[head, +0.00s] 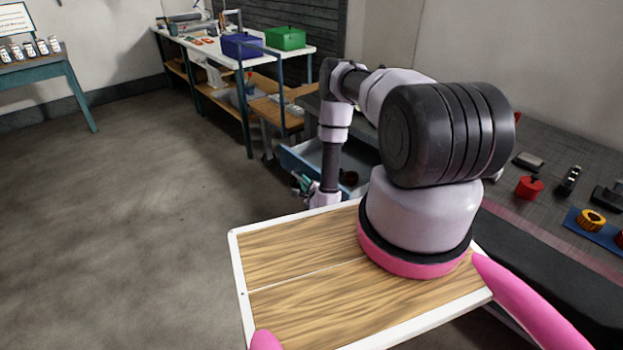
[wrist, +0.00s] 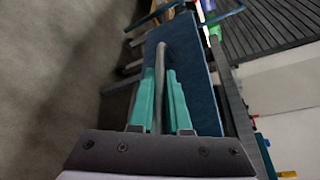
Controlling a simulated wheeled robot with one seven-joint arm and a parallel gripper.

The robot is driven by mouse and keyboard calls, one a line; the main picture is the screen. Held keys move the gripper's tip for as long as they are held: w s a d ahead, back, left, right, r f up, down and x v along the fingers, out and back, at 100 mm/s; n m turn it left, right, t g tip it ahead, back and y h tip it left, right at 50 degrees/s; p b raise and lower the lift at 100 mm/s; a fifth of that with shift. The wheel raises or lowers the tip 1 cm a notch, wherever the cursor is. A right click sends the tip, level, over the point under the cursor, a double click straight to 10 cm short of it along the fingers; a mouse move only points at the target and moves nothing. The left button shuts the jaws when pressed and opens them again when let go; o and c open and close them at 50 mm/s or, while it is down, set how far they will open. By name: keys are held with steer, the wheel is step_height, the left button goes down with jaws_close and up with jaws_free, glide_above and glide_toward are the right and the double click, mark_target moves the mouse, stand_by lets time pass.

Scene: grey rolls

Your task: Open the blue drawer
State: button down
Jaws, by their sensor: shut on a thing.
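The blue drawer (head: 297,160) stands pulled out from under the grey workbench in the head view, with its inside partly showing behind my arm. In the wrist view its dark blue front (wrist: 198,75) fills the middle. A grey bar handle (wrist: 160,62) runs along that front. My gripper (wrist: 164,100) has teal fingers on both sides of the handle and is shut on it. In the head view my gripper (head: 303,184) is small and low at the drawer's front, and my arm hides much of the drawer and its right side.
The workbench top (head: 550,150) at right holds a red object (head: 529,187) and a blue mat (head: 597,230) with a yellow ring. A white table (head: 225,50) with a blue box (head: 241,46) and a green box (head: 285,37) stands behind. The floor at left is clear.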

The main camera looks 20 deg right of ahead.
steer(key=shift+s+a, duration=0.15)
steer(key=shift+a, duration=0.2)
steer(key=c, duration=1.2)
jaws_free()
steer(key=shift+o, duration=0.2)
steer(key=v, duration=1)
steer(key=shift+s, duration=0.35)
steer(key=shift+d+r, duration=0.1)
